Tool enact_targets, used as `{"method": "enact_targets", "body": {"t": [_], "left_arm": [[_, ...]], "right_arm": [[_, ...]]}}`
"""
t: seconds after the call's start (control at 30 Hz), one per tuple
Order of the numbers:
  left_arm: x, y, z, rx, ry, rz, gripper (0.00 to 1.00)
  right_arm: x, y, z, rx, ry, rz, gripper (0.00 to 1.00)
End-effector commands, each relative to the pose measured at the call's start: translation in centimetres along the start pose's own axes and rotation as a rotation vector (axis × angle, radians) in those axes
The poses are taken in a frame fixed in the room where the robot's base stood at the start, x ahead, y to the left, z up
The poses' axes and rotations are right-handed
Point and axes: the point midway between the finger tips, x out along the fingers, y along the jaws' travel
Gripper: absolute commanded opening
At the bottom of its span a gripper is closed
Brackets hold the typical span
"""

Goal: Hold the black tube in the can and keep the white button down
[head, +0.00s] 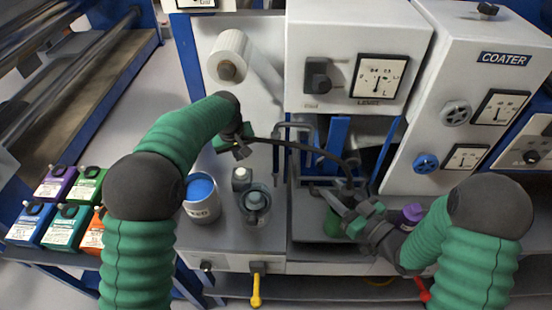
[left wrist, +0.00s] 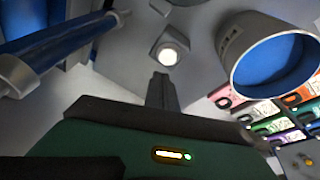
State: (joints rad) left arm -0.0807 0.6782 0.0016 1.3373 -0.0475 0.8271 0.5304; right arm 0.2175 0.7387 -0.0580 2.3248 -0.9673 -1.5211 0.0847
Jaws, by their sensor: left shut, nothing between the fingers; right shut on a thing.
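The black tube (head: 318,150) arches across the middle of the head view and bends down to the green can (head: 333,224). My right gripper (head: 345,206) is shut on the tube just above this can; the fingers and arm hide the tube's end and part of the can. My left gripper (head: 243,151) is shut and empty, above a small grey block (head: 241,180). In the left wrist view, the white button (left wrist: 169,55) sits on a square base just beyond the closed fingertips (left wrist: 160,80). I cannot tell whether they touch it.
A can with blue contents (head: 202,200) stands left of the block, and a grey jar (head: 256,206) stands close in front. A purple-capped bottle (head: 411,214) is beside my right gripper. Several coloured containers (head: 66,225) sit at far left.

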Motion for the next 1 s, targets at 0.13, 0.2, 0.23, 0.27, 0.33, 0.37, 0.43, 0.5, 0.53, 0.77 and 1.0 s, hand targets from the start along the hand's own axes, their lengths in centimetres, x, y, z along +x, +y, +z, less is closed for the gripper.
{"method": "enact_targets", "body": {"t": [0.13,0.2,0.23,0.27,0.33,0.37,0.43,0.5,0.53,0.77,1.0], "left_arm": [[-1.0,0.1,-0.3,0.0,0.001,0.001,0.0],[-1.2,0.1,-0.3,0.0,0.0,0.0,0.0],[-1.2,0.1,-0.3,0.0,0.0,0.0,0.0],[-1.2,0.1,-0.3,0.0,-0.001,0.0,0.0],[-1.2,0.1,-0.3,0.0,0.0,0.0,0.0],[-1.2,0.1,-0.3,0.0,0.0,0.0,0.0],[-1.2,0.1,-0.3,0.0,0.0,0.0,0.0],[-1.6,0.2,-0.4,0.0,0.001,0.0,0.0],[-2.0,0.2,-0.4,0.0,0.002,0.001,0.0],[-7.4,0.2,-0.4,0.0,0.004,0.002,0.0],[-12.1,0.2,-0.4,0.0,0.001,0.0,0.0]], "right_arm": [[0.0,0.0,-0.1,-0.001,0.001,0.0,0.0],[0.0,0.0,-0.1,-0.001,0.001,0.0,0.0],[0.0,0.0,-0.1,-0.001,0.001,0.0,0.0],[0.0,0.0,-0.1,0.0,0.001,0.0,0.0],[0.0,0.0,-0.1,0.0,0.001,0.0,0.0],[0.0,0.0,-0.1,0.0,0.001,0.0,0.0],[0.0,0.0,-0.1,0.0,0.001,0.0,0.0],[0.0,0.0,-0.1,0.0,0.001,0.0,0.0],[0.0,0.0,-0.1,0.0,0.001,0.0,0.0],[0.0,0.0,-0.1,-0.001,0.002,0.0,0.0],[0.0,0.0,0.0,0.0,0.001,0.0,0.0]]}}
